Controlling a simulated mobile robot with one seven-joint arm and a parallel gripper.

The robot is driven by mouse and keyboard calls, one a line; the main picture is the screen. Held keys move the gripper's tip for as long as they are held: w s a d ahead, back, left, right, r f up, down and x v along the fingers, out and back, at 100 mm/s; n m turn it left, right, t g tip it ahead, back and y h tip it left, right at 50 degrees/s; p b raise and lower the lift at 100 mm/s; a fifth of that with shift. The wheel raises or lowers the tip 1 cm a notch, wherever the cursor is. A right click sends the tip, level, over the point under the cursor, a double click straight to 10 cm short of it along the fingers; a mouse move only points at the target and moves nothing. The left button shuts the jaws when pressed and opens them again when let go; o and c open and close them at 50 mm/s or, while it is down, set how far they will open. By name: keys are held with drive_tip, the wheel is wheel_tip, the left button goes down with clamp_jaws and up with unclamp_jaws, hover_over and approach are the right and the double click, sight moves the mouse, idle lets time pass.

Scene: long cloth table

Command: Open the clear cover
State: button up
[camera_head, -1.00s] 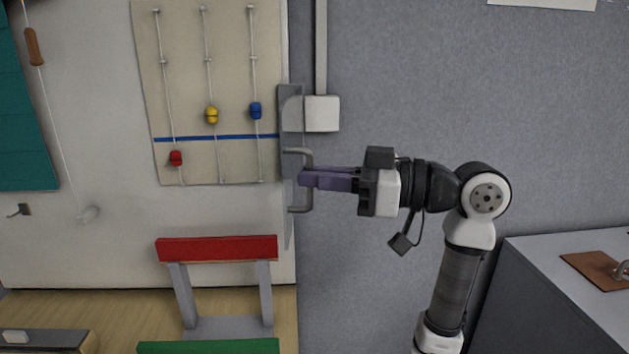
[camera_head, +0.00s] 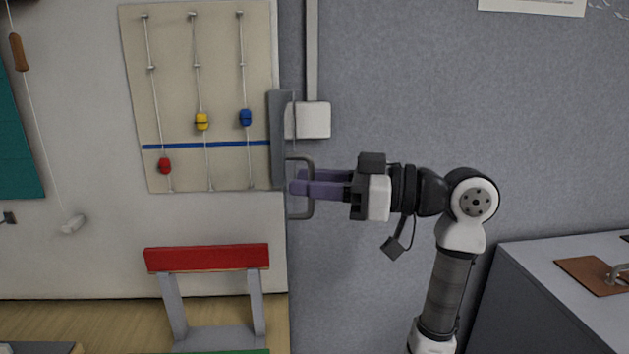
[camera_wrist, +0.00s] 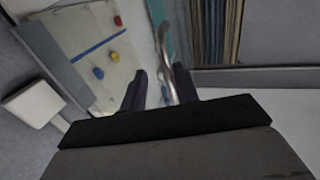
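The clear cover is hard to make out. A grey upright strip (camera_head: 277,140), seemingly part of it, stands at the right edge of the bead board (camera_head: 180,100). A grey C-shaped handle (camera_head: 311,190) sticks out below the strip. My gripper (camera_head: 297,182) is at the handle, its two purple fingers apart with a narrow gap. In the wrist view, the handle's metal bar (camera_wrist: 164,58) runs into the space between the fingers (camera_wrist: 160,82). The fingers look open around the bar; contact cannot be told. The cover's angle is unclear.
A white box (camera_head: 308,120) and conduit are on the grey wall right of the board. A red-topped stand (camera_head: 207,258) is below the board. A grey cabinet (camera_head: 575,250) with a brown plate stands at the right. Wall space around my arm is clear.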

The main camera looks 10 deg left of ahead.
drive_tip(key=shift+d, duration=0.1)
drive_tip(key=d+b, duration=0.3)
drive_tip(key=d, duration=1)
drive_tip(key=shift+s+d, duration=0.25)
drive_tip(key=shift+d, duration=0.1)
